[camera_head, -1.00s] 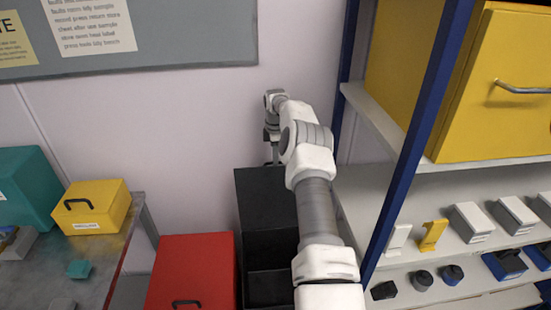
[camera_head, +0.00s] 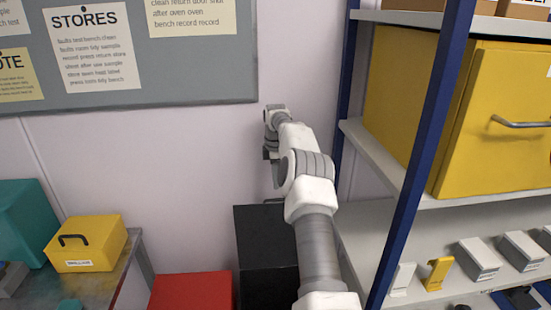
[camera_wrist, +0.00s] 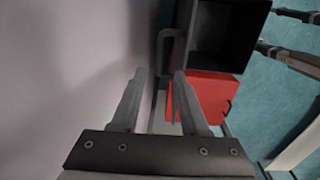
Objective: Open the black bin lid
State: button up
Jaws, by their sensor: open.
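The black bin (camera_head: 268,287) stands against the wall, left of the shelf. Its lid (camera_head: 264,235) is raised and stands up at the back, toward the wall. In the wrist view the bin (camera_wrist: 229,62) shows its open, dark inside, with the lid (camera_wrist: 184,24) seen nearly edge-on. A grey bar handle (camera_wrist: 163,55) sticks out on the wall side of the lid. My gripper (camera_wrist: 159,72) is open, with nothing clearly held. Its fingers are near the handle; contact cannot be told. In the head view my arm partly hides the bin.
A red bin (camera_head: 192,291) stands left of the black one. A blue-posted shelf (camera_head: 418,170) with a big yellow box (camera_head: 490,110) stands close on the right. A bench with a yellow case (camera_head: 87,243) is at left. The wall is close behind.

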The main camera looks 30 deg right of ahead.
notch_tip(320, 180, up, 10)
jog(key=p, duration=0.2)
jog(key=shift+s+a, duration=0.15)
jog(key=shift+s, duration=0.15)
jog(key=shift+r, duration=0.1)
jog(key=s+a+r+m+t+b, duration=0.1)
jog(key=s+a+r+m+b, duration=0.1)
jog(key=a+r, duration=0.95)
jog(key=s+a+r+m+t+h+b, duration=0.1)
jog(key=s+a+r+m, duration=0.25)
jog(key=s+a, duration=0.75)
jog(key=s+a+f+m+t+b, duration=0.1)
jog(key=s+f, duration=0.3)
jog(key=s, duration=0.4)
jog(key=s+a+f+m+t+y+b, duration=0.1)
jog(key=s+a+f+m, duration=0.2)
jog(key=s, duration=0.6)
jog(key=s+a+f+m+b, duration=0.1)
jog(key=s+a+f+m, duration=0.2)
jog(key=s, duration=0.6)
jog(key=shift+a+f+t, duration=0.4)
jog(key=shift+a+f, duration=0.3)
jog(key=shift+f, duration=0.1)
jog(key=shift+d, duration=0.2)
